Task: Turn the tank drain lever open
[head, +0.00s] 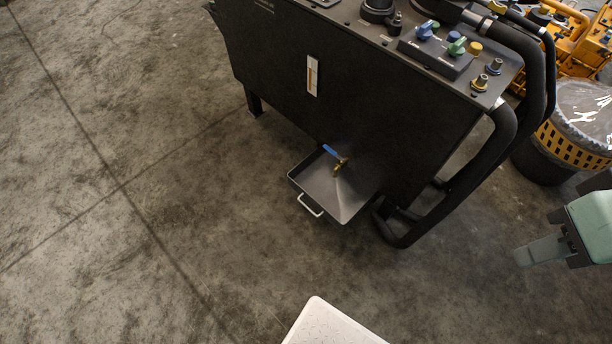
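The tank drain lever (330,151) is a short blue handle on a brass valve (339,166), low on the front of the black tank (290,95). The handle points up and to the left from the valve, roughly along the tank face. The brass outlet hangs over a dark grey drain pan (352,205) with a pale handle, which lies on the floor partly under the tank. What flows or drips from the outlet, if anything, is too small to tell.
A control box (435,54) with coloured knobs sits on the tank top. Thick black hoses (498,150) loop down its right side.

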